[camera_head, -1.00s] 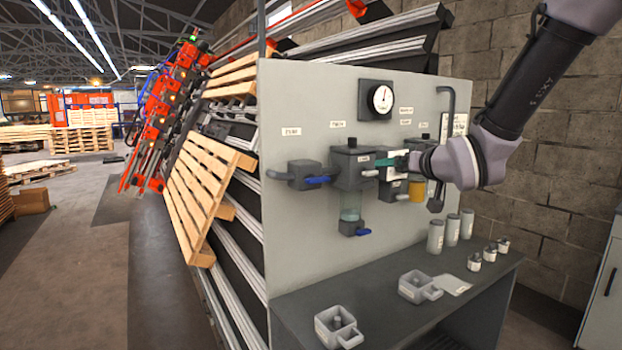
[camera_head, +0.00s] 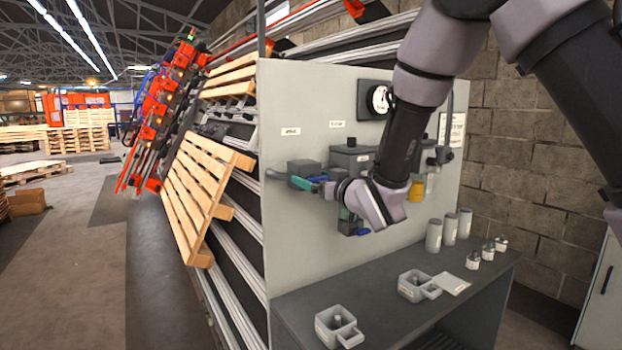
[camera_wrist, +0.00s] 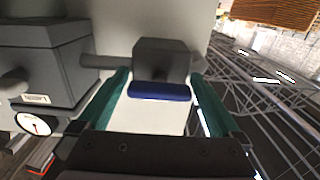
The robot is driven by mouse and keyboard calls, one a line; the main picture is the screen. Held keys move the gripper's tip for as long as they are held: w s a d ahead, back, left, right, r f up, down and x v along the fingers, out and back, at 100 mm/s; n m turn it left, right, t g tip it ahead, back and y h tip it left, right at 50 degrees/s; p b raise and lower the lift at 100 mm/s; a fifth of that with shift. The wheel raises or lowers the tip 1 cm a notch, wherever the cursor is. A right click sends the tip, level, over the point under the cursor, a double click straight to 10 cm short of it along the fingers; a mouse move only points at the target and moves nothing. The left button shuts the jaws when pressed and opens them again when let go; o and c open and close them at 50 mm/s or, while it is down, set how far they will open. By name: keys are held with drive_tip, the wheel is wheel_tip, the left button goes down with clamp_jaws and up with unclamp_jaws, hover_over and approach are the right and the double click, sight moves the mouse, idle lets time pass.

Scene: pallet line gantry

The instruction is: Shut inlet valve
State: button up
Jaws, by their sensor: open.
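The inlet valve appears to be the leftmost dark grey block (camera_head: 303,170) on the pale panel, with a pipe stub to its left; its label is too small to read. In the wrist view, the valve body (camera_wrist: 163,60) carries a blue lever (camera_wrist: 160,91), which lies in line with the pipe. My gripper (camera_head: 311,182) is at the front of the valve and hides most of the lever in the head view. Its green fingers are open, one on each side of the lever in the wrist view (camera_wrist: 160,78), with visible gaps.
A larger grey unit (camera_wrist: 40,62) adjoins the pipe. A round gauge (camera_head: 378,100) is partly behind my arm. A second blue lever (camera_head: 363,231) sits lower on the panel. The bench (camera_head: 385,320) below holds grey cups, cylinders and small weights. A wooden pallet (camera_head: 205,190) leans left of the panel.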

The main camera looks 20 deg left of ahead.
drive_tip(key=shift+x, duration=0.9)
drive_tip(key=c, duration=1.2)
drive_tip(key=shift+o, duration=0.2)
drive_tip(key=shift+n, duration=9.2)
